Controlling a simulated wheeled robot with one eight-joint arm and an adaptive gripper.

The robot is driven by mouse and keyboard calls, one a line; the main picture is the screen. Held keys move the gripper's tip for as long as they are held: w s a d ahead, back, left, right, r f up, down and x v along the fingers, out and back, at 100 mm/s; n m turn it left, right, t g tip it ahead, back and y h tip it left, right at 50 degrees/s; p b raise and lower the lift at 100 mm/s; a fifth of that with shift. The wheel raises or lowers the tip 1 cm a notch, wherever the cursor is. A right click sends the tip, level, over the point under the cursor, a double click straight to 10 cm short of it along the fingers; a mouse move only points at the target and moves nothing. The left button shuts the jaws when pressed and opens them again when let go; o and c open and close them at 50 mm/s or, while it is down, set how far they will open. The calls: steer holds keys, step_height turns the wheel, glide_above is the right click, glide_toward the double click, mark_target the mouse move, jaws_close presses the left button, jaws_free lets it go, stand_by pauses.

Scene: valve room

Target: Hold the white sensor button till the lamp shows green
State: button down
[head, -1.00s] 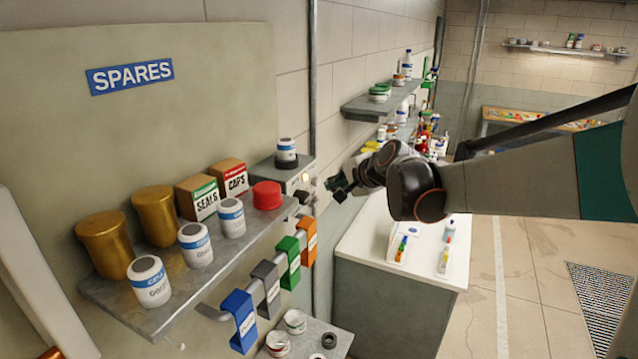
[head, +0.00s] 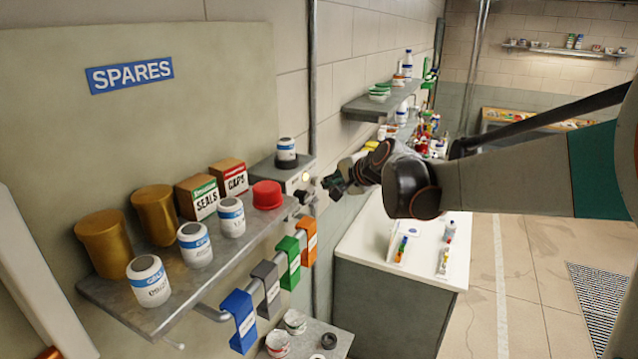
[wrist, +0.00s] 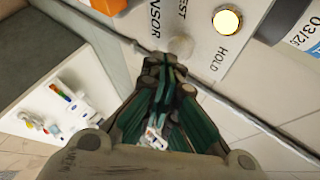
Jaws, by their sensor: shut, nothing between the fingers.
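The grey sensor box (head: 284,176) is on the wall just right of the spares shelf. Its round lamp (wrist: 227,20) glows pale yellow-amber; the lamp also shows in the head view (head: 305,177). The white sensor button (wrist: 181,45) is a round pale disc beside the HOLD lettering. My gripper (wrist: 166,62) is shut and empty. Its fingertips are at the button's lower left edge in the wrist view. I cannot tell whether they touch it. In the head view my gripper (head: 328,184) is just right of the box's front.
A jar (head: 286,152) stands on the box. The spares shelf (head: 170,310) at left holds jars, boxes and a red cap (head: 267,194). Coloured tags hang below it. A white-topped counter (head: 375,245) lies below my arm. The floor at right is clear.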

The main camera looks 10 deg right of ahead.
steer(key=shift+w+a, duration=0.3)
steer(key=shift+a, duration=0.1)
stand_by(1.7)
steer(key=shift+s+d, duration=0.1)
steer(key=shift+d, duration=0.05)
steer(key=shift+s+d, duration=0.45)
steer(key=shift+d, duration=0.15)
steer(key=shift+d, duration=0.1)
steer(key=shift+s+d+b, duration=0.15)
steer(key=shift+s+d, duration=0.6)
steer(key=shift+d, duration=0.25)
steer(key=shift+s+d+b, duration=0.15)
steer(key=shift+s+d, duration=0.6)
steer(key=shift+d, duration=0.2)
